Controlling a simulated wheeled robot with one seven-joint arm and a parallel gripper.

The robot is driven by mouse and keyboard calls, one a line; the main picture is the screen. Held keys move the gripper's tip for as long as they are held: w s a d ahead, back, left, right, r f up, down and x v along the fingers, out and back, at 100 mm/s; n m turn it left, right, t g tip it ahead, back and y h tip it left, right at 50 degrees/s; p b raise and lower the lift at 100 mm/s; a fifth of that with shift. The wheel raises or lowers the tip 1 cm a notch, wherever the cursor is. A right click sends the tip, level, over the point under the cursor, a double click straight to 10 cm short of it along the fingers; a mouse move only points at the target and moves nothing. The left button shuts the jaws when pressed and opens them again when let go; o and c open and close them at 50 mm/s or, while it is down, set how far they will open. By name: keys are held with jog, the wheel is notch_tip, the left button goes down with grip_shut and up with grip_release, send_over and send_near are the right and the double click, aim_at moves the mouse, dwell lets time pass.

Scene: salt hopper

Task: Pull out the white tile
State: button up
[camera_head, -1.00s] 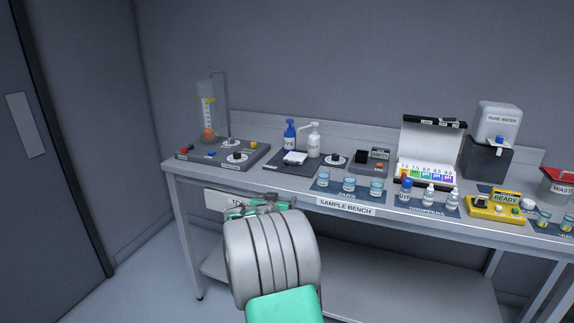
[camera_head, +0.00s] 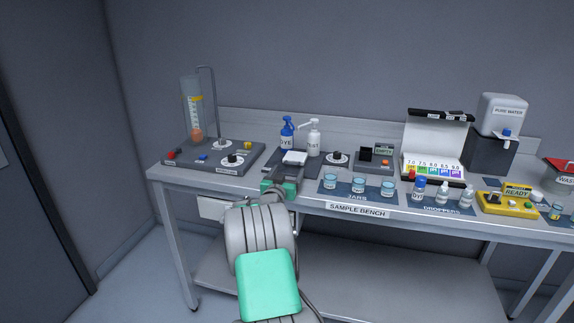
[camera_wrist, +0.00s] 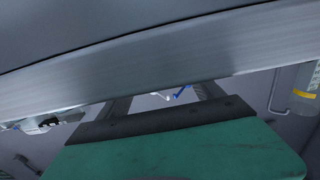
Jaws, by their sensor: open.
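A small white square slab (camera_head: 294,157), which I take as the white tile, lies on the dark mat (camera_head: 268,165) near the bench's front edge, before the blue and white bottles. My gripper (camera_head: 287,174) is at that front edge, just on the near side of the tile. In the wrist view, its two dark fingers (camera_wrist: 163,95) stand apart with no held thing visible between them. The bench edge (camera_wrist: 150,60) crosses the wrist view close to them. A small white shape and a blue one show between the fingers, too small to name. I cannot tell whether the fingers touch the tile.
The blue dye bottle (camera_head: 287,133) and white pump bottle (camera_head: 314,138) stand close behind the tile. Jars (camera_head: 359,186) stand to the right, and a grey stand base (camera_head: 190,158) is to the left. A pale labelled panel (camera_head: 211,208) hangs under the bench edge.

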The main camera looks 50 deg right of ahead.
aim_at(290, 164)
jog(key=x, duration=0.5)
jog(key=shift+w, duration=0.45)
grip_shut()
dwell(0.3)
